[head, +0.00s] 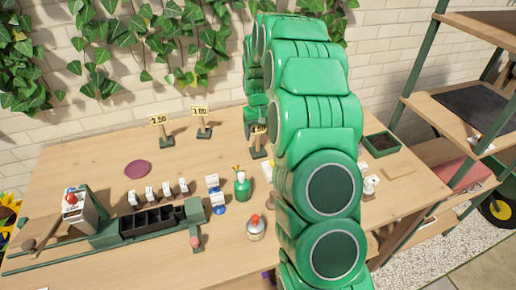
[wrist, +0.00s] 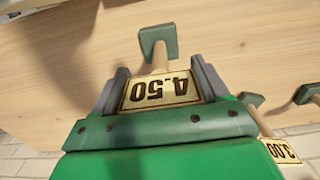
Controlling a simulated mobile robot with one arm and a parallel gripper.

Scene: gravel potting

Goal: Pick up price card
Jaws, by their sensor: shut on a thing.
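The price card (wrist: 160,91) reads 4.50 and shows upside down in the wrist view. It is a yellow card on a wooden post with a green foot (wrist: 157,38). My gripper (wrist: 162,82) is shut on it, with one grey finger at each side of the card. In the head view the post and foot (head: 258,152) show just left of my green arm, which hides part of the card. I cannot tell whether the foot touches the table.
Price cards 2.50 (head: 159,120) and 3.00 (head: 202,112) stand to the left on the wooden table (head: 95,160). A green spray bottle (head: 242,186), a red-capped bottle (head: 255,229) and a black-celled tray (head: 150,220) are nearer. A shelf rack (head: 430,105) stands at right.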

